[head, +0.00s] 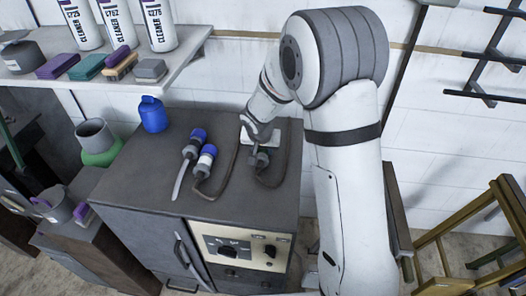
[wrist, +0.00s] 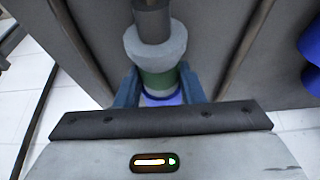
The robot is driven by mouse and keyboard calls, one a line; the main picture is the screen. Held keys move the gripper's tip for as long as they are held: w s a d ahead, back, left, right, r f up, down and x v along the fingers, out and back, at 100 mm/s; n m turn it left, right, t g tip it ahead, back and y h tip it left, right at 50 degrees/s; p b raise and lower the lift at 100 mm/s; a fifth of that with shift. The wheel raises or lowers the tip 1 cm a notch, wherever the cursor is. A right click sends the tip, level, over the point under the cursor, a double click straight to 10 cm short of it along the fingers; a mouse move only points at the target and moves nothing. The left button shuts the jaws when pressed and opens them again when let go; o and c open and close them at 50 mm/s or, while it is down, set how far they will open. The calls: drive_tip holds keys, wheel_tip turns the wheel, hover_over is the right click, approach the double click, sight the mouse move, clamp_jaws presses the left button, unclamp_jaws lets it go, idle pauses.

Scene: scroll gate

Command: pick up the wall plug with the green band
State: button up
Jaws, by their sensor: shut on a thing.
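The wall plug with the green band (wrist: 158,80) stands between my gripper's two blue-grey fingers in the wrist view. It has a grey cable end, a pale collar, the green band and a blue-violet end. My gripper (wrist: 158,88) is shut on it around the band. In the head view my gripper (head: 256,140) is over the right part of the dark cabinet top (head: 240,200), with the plug (head: 261,159) below it and partly hidden. A dark cable loops from it. I cannot tell whether the plug touches the top.
Two other blue-ended plugs (head: 192,143) (head: 206,159) lie to the left on the cabinet top. A blue bottle (head: 153,115) stands at its back left. A shelf (head: 110,75) with bottles and sponges is above left. A wooden frame (head: 470,235) stands at right.

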clamp_jaws()
drive_tip(key=shift+r, duration=0.1)
wheel_tip(320, 180, up, 10)
idle(0.5)
